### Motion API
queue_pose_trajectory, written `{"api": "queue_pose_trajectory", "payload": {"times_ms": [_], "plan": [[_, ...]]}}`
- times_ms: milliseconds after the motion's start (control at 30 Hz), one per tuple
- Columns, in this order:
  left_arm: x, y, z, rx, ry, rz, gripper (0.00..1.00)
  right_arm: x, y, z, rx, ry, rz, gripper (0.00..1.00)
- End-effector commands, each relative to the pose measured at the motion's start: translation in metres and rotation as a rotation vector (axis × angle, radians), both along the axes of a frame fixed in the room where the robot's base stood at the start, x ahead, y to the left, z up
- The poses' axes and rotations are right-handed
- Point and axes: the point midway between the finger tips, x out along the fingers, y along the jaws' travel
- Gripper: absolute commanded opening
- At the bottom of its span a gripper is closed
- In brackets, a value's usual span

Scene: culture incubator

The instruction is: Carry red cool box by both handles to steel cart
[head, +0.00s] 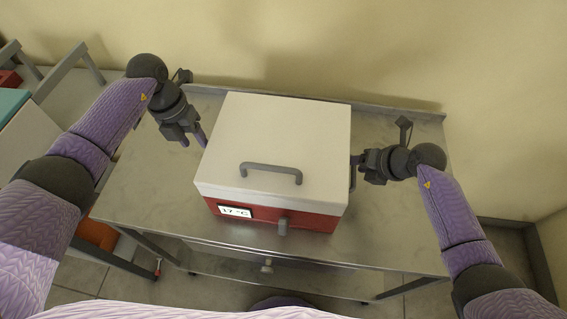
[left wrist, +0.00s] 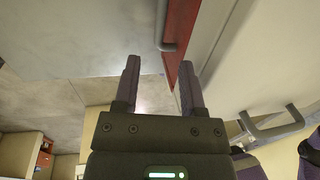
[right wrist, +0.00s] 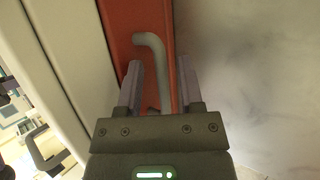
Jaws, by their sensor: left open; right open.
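The cool box (head: 275,155) has a red body, a white lid with a grey handle on top, and a front display reading 17 °C. It stands upright on a grey steel-topped cart or table (head: 150,185). My left gripper (head: 192,138) is open beside the box's left side. In the left wrist view, the grey side handle (left wrist: 166,30) lies beyond the fingertips, apart from them. My right gripper (head: 358,168) is open at the box's right side. In the right wrist view, the right side handle (right wrist: 150,42) runs down between its open fingers; contact is unclear.
A wall (head: 400,50) stands close behind the steel top, which has a raised back edge. Bare steel shows on both sides of the box. At the left is a grey-framed unit (head: 25,140) with a teal-topped thing (head: 10,104) and a red thing (head: 9,79).

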Motion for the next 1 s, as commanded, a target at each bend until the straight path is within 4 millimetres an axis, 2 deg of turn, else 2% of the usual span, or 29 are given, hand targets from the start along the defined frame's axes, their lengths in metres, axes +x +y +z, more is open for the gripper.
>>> {"api": "queue_pose_trajectory", "payload": {"times_ms": [100, 233, 500, 633, 800, 1000], "plan": [[0.0, 0.003, 0.013, 0.002, -0.001, 0.001, 0.53, 0.0, 0.001, 0.0, 0.002, 0.0, 0.001, 0.53], [0.0, 0.003, 0.017, 0.001, 0.002, 0.001, 0.53, -0.004, -0.005, 0.008, 0.0, -0.002, 0.001, 0.53], [0.0, 0.003, 0.017, 0.001, 0.002, 0.001, 0.53, -0.035, -0.04, 0.064, -0.005, -0.002, 0.001, 0.53], [0.0, 0.003, 0.017, 0.001, 0.002, 0.001, 0.53, -0.046, -0.052, 0.084, -0.003, 0.0, -0.001, 0.53], [0.0, 0.003, 0.017, 0.001, 0.002, 0.001, 0.53, -0.051, -0.057, 0.093, 0.0, 0.001, 0.001, 0.53], [0.0, 0.003, 0.017, 0.001, 0.002, 0.001, 0.53, -0.05, -0.057, 0.093, 0.0, 0.001, 0.0, 0.53]]}}
